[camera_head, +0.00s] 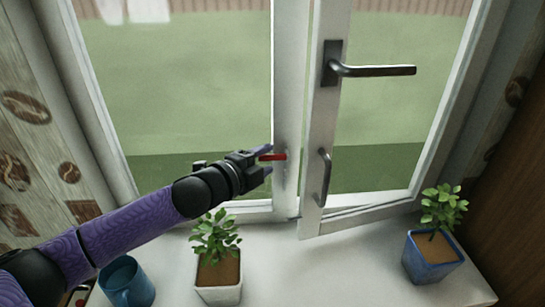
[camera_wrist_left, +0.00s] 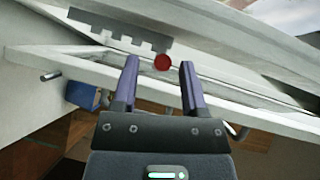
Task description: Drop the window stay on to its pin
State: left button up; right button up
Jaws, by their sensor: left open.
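The window stay (camera_wrist_left: 120,30) shows in the left wrist view as a grey notched bar. A round red end (camera_wrist_left: 162,62) shows beside its lower right end, between my left gripper's fingers (camera_wrist_left: 159,68). My right gripper is out of view.
The right sash (camera_head: 322,120) stands ajar, with a dark lever handle (camera_head: 375,70) and a grey pull handle (camera_head: 323,178). On the sill (camera_head: 340,270) stand a white potted plant (camera_head: 219,270), a blue potted plant (camera_head: 432,258) and a blue mug (camera_head: 127,282). The sill's middle is clear.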

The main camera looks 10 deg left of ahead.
pick_arm(q)
jog(key=shift+x, duration=1.05)
grip_shut()
dwell(0.6)
